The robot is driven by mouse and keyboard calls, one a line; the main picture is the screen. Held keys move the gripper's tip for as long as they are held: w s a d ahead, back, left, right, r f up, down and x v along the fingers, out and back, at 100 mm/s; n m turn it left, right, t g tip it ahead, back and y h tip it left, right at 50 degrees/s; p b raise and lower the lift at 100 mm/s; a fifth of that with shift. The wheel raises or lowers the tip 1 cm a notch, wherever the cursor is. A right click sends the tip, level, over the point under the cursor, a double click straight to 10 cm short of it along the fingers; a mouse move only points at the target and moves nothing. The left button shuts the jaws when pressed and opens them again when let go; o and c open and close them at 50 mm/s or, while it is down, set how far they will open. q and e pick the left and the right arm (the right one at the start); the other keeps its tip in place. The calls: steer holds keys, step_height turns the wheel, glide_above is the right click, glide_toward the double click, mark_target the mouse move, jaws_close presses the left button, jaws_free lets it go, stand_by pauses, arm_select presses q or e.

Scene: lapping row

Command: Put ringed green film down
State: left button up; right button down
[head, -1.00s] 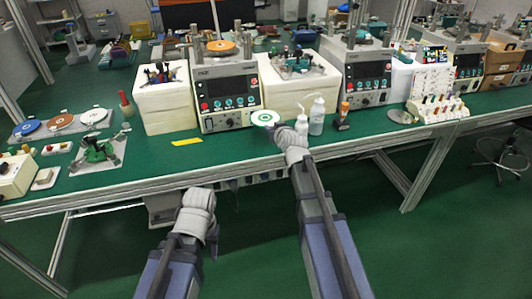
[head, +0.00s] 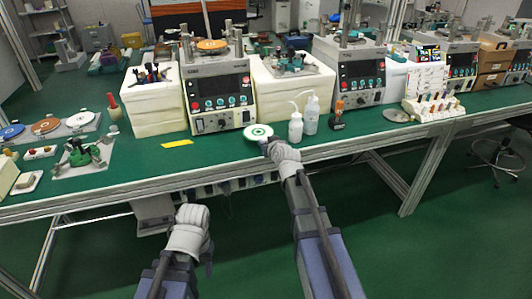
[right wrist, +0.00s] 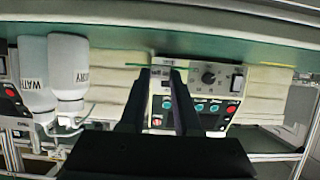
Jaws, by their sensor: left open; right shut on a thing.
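The ringed green film (head: 258,132) is a white disc with a green ring, held over the front part of the green bench, left of the white bottles. My right gripper (head: 267,142) is shut on its near edge. In the right wrist view the film (right wrist: 135,66) shows edge-on as a thin green line at the fingertips (right wrist: 167,72). Whether it touches the bench I cannot tell. My left gripper (head: 192,214) is in front of the bench, below its edge and away from the film; its fingers are hardly visible.
Two white bottles (head: 295,128) stand just right of the film. A control machine (head: 220,98) stands behind it. A yellow strip (head: 177,143) lies to the left. Blue, brown and white discs (head: 46,125) sit in a row at the far left. Bench around the strip is clear.

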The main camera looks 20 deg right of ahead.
steer(key=shift+f+b, duration=1.2)
steer(key=shift+f, duration=0.4)
steer(key=shift+f, duration=0.2)
steer(key=c, duration=0.6)
jaws_free()
steer(key=shift+r, duration=0.15)
steer(key=shift+r, duration=0.15)
steer(key=p+v, duration=0.4)
steer(key=v, duration=0.8)
steer(key=shift+p, duration=0.3)
